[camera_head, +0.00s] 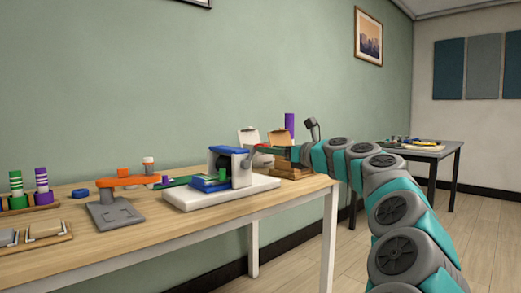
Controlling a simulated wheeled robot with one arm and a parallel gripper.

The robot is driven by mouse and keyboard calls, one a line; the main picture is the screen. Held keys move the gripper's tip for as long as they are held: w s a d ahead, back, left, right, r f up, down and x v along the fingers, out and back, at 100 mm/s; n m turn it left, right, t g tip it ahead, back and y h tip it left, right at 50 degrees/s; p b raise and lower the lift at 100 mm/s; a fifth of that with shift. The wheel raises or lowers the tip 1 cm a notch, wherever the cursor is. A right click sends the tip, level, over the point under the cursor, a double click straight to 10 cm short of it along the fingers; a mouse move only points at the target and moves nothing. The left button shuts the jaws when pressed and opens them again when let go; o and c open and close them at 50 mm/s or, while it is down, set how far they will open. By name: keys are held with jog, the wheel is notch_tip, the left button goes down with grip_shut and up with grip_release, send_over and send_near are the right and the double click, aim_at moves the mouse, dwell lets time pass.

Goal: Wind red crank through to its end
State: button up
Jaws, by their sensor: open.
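A device with a blue top and grey-white uprights (232,163) stands on a white base plate (235,194) on the wooden table. My arm reaches in from the right, and my gripper (259,149) is at the right side of this device. The gripper is small in view, and its jaws are open. A small dark red bit, perhaps part of the red crank (250,154), shows at the fingertips beside the device. The rest of the crank is hidden or too small to make out, and I cannot tell whether the fingers touch it.
An orange arm on a grey stand (116,212) is left of the device. Green and purple ringed pegs (41,181) and a blue ring (80,193) are farther left. A wooden block with a purple cylinder (290,122) stands behind my gripper. The table's front right is clear.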

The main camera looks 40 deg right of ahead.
jog(key=shift+w+a, duration=0.2)
jog(key=shift+w, duration=2.3)
grip_shut()
jog(key=shift+f+b, duration=0.1)
jog(key=shift+b, duration=0.2)
